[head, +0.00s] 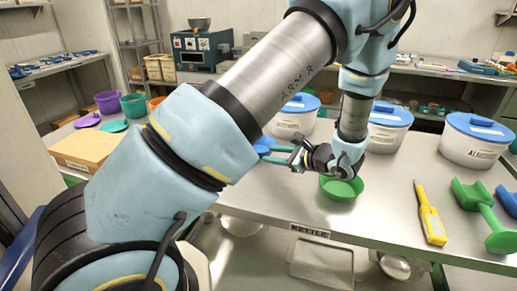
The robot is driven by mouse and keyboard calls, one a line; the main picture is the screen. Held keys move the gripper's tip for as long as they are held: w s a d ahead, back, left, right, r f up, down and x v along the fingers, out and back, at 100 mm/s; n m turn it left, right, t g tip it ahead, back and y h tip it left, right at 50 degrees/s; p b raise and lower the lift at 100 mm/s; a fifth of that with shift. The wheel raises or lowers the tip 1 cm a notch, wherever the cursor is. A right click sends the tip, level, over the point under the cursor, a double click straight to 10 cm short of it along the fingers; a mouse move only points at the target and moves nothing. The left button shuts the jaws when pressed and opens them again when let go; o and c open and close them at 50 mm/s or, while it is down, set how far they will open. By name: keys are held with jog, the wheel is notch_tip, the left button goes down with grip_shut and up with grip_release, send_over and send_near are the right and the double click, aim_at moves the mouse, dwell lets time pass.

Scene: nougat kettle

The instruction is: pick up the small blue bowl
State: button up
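A small blue thing (264,145), which looks like the small blue bowl, is at the left end of my gripper, over the steel table. My gripper (270,154) points left, with its two teal fingers spread apart and a gap between them. The fingertips are at or just in front of the blue thing. I cannot tell whether they touch it. Part of the blue thing is hidden behind the fingers and my arm.
A green bowl (342,188) sits below my wrist. White tubs with blue lids (388,131) stand behind, another (474,140) at right. A yellow tool (430,213) and green scoop (484,213) lie at right. A cardboard box (93,151) is at left.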

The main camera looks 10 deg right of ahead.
jog(key=x, duration=0.3)
jog(key=shift+w+a+p, duration=0.1)
jog(key=shift+a+p, duration=0.1)
jog(key=shift+p, duration=0.2)
jog(key=shift+w+a+f+p, duration=0.1)
jog(key=shift+w+a+p, duration=0.25)
jog(key=shift+w+p, duration=0.1)
jog(key=p+x, duration=0.2)
jog(key=x, duration=0.1)
jog(key=shift+w+a+f, duration=0.1)
jog(key=shift+a, duration=0.1)
jog(key=shift+w+a+f, duration=0.2)
jog(key=shift+w+f, duration=0.1)
jog(key=shift+w, duration=0.05)
grip_shut()
